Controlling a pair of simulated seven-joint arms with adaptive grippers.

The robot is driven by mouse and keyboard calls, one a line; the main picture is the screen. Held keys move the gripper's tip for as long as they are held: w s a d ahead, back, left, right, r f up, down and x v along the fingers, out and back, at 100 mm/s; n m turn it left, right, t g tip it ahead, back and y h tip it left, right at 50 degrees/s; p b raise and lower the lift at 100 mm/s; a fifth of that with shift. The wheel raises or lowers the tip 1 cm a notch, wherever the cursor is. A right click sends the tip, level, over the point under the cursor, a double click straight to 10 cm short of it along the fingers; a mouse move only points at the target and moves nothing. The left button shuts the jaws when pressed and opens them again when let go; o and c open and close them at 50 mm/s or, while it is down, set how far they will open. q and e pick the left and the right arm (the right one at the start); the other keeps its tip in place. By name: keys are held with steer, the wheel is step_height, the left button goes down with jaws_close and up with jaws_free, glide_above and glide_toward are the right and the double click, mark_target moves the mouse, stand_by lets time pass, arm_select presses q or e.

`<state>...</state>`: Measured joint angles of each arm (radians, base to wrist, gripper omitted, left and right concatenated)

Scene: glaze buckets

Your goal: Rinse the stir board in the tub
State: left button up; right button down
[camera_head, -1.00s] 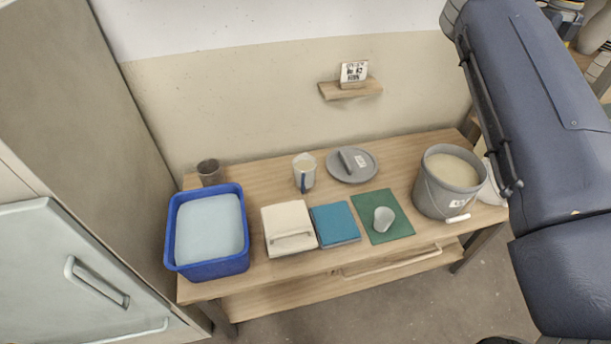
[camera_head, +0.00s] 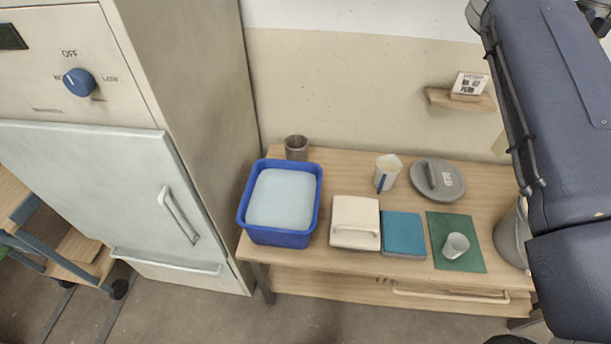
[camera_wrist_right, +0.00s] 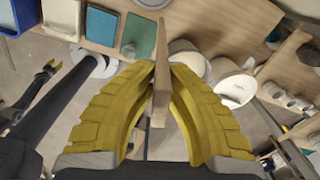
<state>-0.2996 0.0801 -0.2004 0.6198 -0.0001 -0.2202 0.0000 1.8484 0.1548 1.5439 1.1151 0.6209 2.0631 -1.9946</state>
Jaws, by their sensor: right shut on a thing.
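The stir board (camera_wrist_right: 161,80) is a thin tan wooden piece seen nearly edge-on in the right wrist view. My right gripper (camera_wrist_right: 160,88), with yellow fingers, is shut on it and holds it up in the air, apart from the table. The tub (camera_head: 278,238) is blue, holds pale water, and stands at the left end of the table in the head view; its corner shows in the right wrist view (camera_wrist_right: 14,27). My right gripper is outside the head view. What appears to be my left gripper (camera_wrist_right: 50,68) shows small at the left of the wrist view, its opening unclear.
A bucket (camera_head: 509,238) is partly hidden by my arm.

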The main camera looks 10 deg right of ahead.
stand_by(0.7)
steer(key=s+a+r+m, duration=0.1)
steer(key=s+m, duration=0.7)
steer(key=m, duration=0.5)
steer(key=s+a+r+m, duration=0.1)
steer(key=s+r+m, duration=0.1)
steer(key=s+m, duration=0.9)
steer(key=s+a+r+m, duration=0.3)
steer(key=s+a+m, duration=0.9)
steer(key=m, duration=0.8)
steer(key=a, duration=0.3)
steer(key=shift+s+r, duration=0.2)
steer(key=shift+s, duration=0.2)
